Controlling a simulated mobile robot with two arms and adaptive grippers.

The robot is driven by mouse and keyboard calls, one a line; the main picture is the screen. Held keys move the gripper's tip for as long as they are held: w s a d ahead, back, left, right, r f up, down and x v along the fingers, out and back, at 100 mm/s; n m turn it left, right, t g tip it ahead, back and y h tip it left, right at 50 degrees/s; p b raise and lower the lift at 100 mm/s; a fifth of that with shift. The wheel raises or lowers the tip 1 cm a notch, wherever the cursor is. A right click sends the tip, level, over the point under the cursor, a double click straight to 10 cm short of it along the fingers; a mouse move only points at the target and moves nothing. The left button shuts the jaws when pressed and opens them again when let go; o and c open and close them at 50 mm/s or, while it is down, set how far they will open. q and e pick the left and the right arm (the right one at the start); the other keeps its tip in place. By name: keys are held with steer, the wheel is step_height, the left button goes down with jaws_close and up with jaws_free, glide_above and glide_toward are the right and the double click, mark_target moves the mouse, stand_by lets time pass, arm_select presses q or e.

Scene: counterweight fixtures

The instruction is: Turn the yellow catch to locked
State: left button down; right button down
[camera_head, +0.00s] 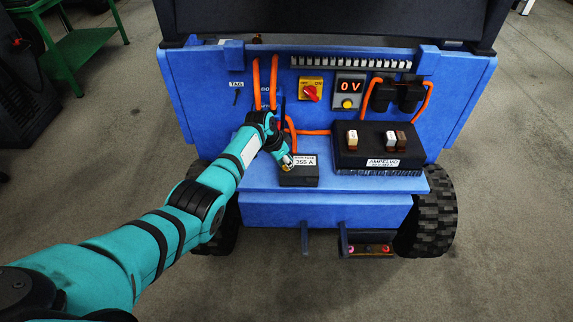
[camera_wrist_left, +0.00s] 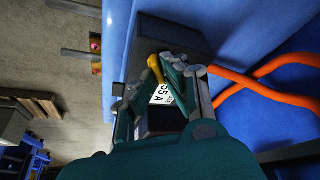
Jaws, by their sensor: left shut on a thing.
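The yellow catch (camera_wrist_left: 155,68) shows as a small yellow lever at my left gripper's fingertips in the left wrist view. It sits by a dark box with a white label reading 355 A (camera_head: 299,178), on the blue ledge. My left gripper (camera_head: 285,160) is at the box's upper left corner and is shut on the yellow catch (camera_head: 287,161). The fingers hide part of the catch in both views. I cannot read any locked or unlocked mark. My right gripper is not in view.
Orange cables (camera_head: 274,85) rise behind my left gripper. A black block marked AMPELVO (camera_head: 382,162) stands to the right on the ledge (camera_head: 350,184).

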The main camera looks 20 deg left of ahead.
arm_select(q)
steer(key=shift+f+m+b, duration=0.1)
steer(key=shift+m+b, duration=0.2)
steer(key=shift+m, duration=0.3)
steer(key=c, duration=1.4)
jaws_free()
steer(key=shift+c, duration=0.2)
steer(key=v, duration=1.2)
steer(key=shift+w+a, duration=0.2)
